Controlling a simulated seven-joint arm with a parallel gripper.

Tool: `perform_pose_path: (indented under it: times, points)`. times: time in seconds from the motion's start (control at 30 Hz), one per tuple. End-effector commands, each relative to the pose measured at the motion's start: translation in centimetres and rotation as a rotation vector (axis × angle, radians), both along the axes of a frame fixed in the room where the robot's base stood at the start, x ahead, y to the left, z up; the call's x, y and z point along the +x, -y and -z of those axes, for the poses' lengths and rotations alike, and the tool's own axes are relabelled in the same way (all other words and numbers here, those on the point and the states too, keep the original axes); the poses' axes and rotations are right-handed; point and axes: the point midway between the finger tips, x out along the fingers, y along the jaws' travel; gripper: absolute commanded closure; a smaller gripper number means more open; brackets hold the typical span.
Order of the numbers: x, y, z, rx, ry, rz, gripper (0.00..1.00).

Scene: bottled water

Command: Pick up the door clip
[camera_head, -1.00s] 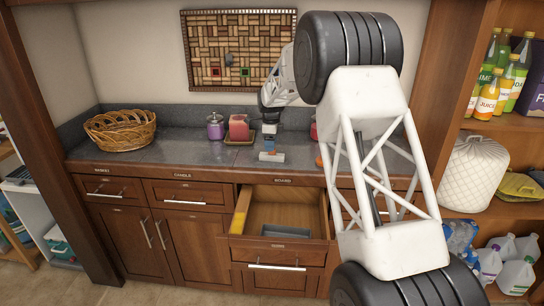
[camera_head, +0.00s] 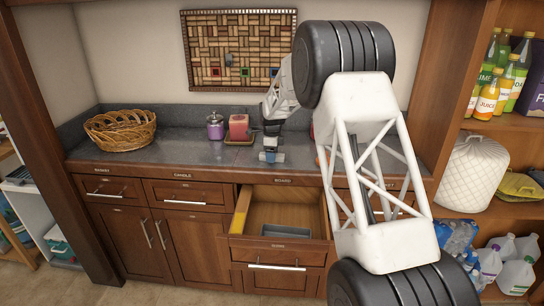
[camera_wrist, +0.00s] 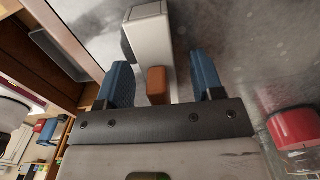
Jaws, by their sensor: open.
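The door clip, a pale block (camera_wrist: 150,36) with an orange-brown end piece (camera_wrist: 157,85), lies on the grey countertop near its front edge. My gripper (camera_wrist: 162,72) is open, with one blue finger on each side of the clip. The orange-brown end piece is between the fingers, and the pale part extends beyond them. I cannot tell whether either finger touches it. In the head view my gripper (camera_head: 271,155) is low at the counter's front and largely covers the clip.
An open drawer (camera_head: 250,212) with a grey tray (camera_head: 287,231) juts out below the gripper. A wicker basket (camera_head: 121,130), purple jar (camera_head: 215,127) and red candle (camera_head: 239,127) stand on the counter (camera_head: 180,150). A red object (camera_wrist: 292,128) shows at right in the wrist view.

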Motion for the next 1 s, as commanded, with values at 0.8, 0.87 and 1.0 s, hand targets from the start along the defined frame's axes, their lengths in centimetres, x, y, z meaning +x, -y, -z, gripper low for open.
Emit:
perform_pose_path:
  times: [0.8, 0.87, 1.0]
  points:
    - [-0.01, 0.01, -0.02, 0.000, 0.000, 0.000, 0.92]
    - [-0.01, 0.00, -0.02, 0.000, 0.000, 0.000, 0.92]
    - [-0.01, 0.00, -0.15, 0.000, 0.000, 0.000, 0.92]
